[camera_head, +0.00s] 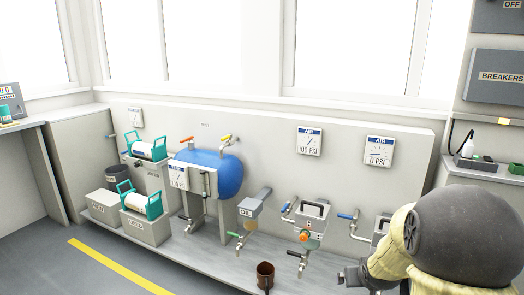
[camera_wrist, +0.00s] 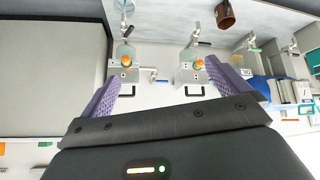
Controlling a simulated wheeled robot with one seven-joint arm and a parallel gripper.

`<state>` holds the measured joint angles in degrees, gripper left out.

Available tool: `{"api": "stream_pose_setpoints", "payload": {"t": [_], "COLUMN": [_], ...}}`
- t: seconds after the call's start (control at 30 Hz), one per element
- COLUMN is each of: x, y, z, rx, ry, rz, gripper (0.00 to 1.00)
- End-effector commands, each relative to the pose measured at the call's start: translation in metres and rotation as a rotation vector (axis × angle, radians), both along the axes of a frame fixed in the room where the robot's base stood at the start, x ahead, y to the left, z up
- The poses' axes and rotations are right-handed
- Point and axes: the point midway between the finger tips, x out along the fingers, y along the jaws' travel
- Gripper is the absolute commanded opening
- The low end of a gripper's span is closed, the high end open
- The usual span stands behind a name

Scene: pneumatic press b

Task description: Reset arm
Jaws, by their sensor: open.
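My gripper (camera_wrist: 164,74) shows in the wrist view with its two purple ridged fingers spread wide apart. Nothing is between the fingers. In the head view my arm fills the lower right corner, in front of the right end of the press panel (camera_head: 330,180). The arm hides part of the right-hand air unit (camera_head: 381,228). The wrist view shows the panel upside down, with two air units with orange knobs (camera_wrist: 126,60) (camera_wrist: 187,74) beyond the fingers.
A blue tank (camera_head: 215,172), an oil unit (camera_head: 248,209) and teal-framed canisters (camera_head: 140,204) stand along the panel. A brown cup (camera_head: 265,275) sits on the ledge below. Gauges (camera_head: 309,141) hang above. The grey floor at left, with a yellow line (camera_head: 115,268), is clear.

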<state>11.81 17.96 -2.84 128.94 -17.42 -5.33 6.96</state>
Motion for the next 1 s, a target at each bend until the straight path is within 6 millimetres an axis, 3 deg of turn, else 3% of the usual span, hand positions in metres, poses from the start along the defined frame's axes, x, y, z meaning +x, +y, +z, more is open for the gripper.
{"api": "stream_pose_setpoints", "payload": {"t": [0.03,0.2,0.53,1.0], "x": [-0.018,-0.081,-0.189,-0.183], "y": [0.017,0.062,0.12,0.117], "z": [0.008,0.015,0.024,0.106], "rx": [0.012,0.058,0.126,0.124], "ry": [0.039,0.194,0.434,0.424], "rz": [0.008,0.023,0.075,0.069], "gripper": [1.0,1.0,1.0,1.0]}}
